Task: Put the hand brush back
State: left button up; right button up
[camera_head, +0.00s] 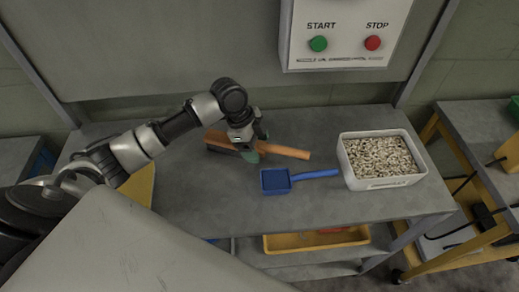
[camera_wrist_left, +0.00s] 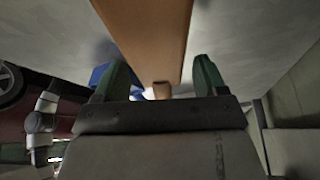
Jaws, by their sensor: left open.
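The hand brush (camera_head: 288,151) lies on the grey worktop, with a long orange-brown wooden handle pointing right and darker bristles at its left end. My left gripper (camera_head: 249,155) is above the middle of the brush, pointing down, with green fingers. In the left wrist view the wooden brush (camera_wrist_left: 150,35) runs up from between the two spread green fingers (camera_wrist_left: 161,80). The fingers are open and stand on either side of it. Whether they touch it is unclear. My right gripper is not in view.
A blue dustpan or scoop (camera_head: 275,181) lies just in front of the brush. A white bin of pale pellets (camera_head: 348,165) stands to the right. A panel with START and STOP buttons (camera_head: 345,45) hangs behind. A yellow tray (camera_head: 285,243) sits on the lower shelf.

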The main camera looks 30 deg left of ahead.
pick_arm(q)
jog(key=v, duration=0.9)
jog(key=shift+a+r, duration=0.1)
jog(key=shift+r, duration=0.25)
